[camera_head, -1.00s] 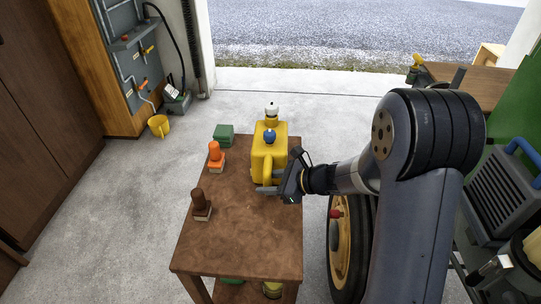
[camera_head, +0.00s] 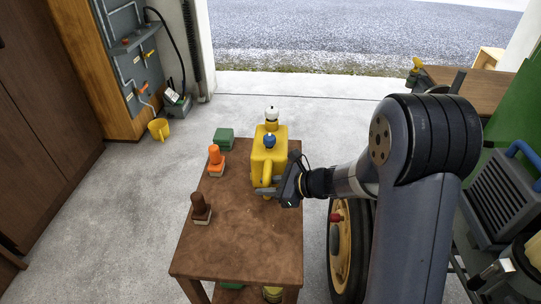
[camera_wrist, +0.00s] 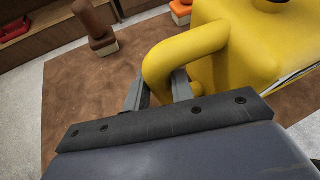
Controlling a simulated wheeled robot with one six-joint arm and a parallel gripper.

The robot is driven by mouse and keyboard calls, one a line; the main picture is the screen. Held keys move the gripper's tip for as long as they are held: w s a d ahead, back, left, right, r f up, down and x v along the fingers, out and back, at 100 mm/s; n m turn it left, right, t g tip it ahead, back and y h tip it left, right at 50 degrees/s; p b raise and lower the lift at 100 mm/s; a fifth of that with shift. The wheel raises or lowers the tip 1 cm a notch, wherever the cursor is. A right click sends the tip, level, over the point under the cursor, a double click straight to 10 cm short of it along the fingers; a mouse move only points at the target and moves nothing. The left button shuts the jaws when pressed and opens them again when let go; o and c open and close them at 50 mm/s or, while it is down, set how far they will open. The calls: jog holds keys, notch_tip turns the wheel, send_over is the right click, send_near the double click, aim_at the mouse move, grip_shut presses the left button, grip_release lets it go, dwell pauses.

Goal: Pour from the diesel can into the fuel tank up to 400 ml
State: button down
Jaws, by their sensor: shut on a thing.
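The yellow can (camera_head: 262,146), taken to be the diesel can, stands upright on or just above the far right part of the brown table; I cannot tell if it touches. It has a blue cap (camera_head: 270,141) on top. My gripper (camera_head: 268,190) is at its near side, shut on its looped handle (camera_head: 266,172). In the wrist view the fingers (camera_wrist: 160,88) are at the handle (camera_wrist: 183,50), and the can's body (camera_wrist: 235,45) fills the upper right. The fuel tank cannot be made out; part of a tractor with a wheel (camera_head: 340,240) shows at right.
On the table (camera_head: 245,245) stand a brown-handled stamp-like thing (camera_head: 201,208), an orange one (camera_head: 215,160) and a green block (camera_head: 224,139). A white-topped thing (camera_head: 272,115) shows behind the can. The table's front is clear.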

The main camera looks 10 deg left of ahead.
aim_at(267, 174)
jog(key=shift+r, duration=0.2)
jog(key=shift+r+p, duration=2.35)
jog(key=shift+r, duration=0.55)
